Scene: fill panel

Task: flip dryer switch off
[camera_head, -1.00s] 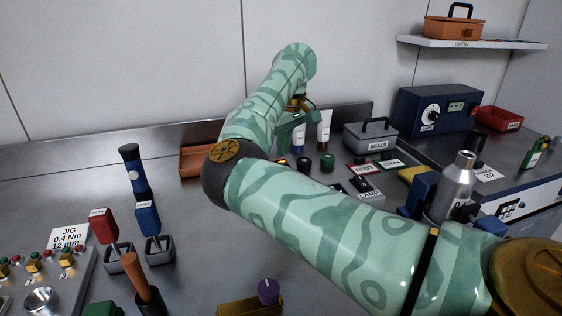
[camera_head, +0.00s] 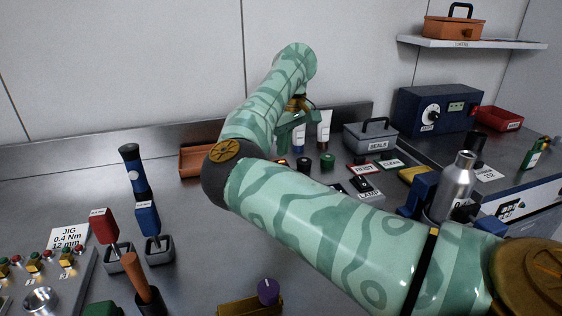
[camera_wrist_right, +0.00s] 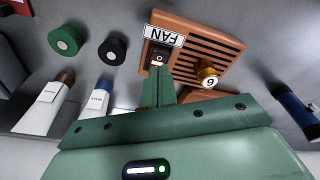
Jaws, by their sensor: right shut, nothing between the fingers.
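No label reading "dryer" is legible. In the right wrist view an orange slatted box (camera_wrist_right: 205,45) carries a FAN label (camera_wrist_right: 164,27), a small dark switch (camera_wrist_right: 158,56) and a brass knob (camera_wrist_right: 208,74). My right gripper (camera_wrist_right: 158,72) is shut and empty, its green fingertips right at the switch; I cannot tell whether they touch it. In the head view my right gripper (camera_head: 290,135) is at the back of the bench, and my arm hides most of the orange box. A lamp switch (camera_head: 365,182) stands right of my forearm. My left gripper is not in view.
Two white tubes (camera_head: 324,128) and dark and green round caps (camera_head: 328,161) stand close to my gripper. A grey SEALS box (camera_head: 371,139), a blue dial box (camera_head: 436,108) and a metal bottle (camera_head: 455,185) are to the right. Red and blue levers (camera_head: 148,219) stand left.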

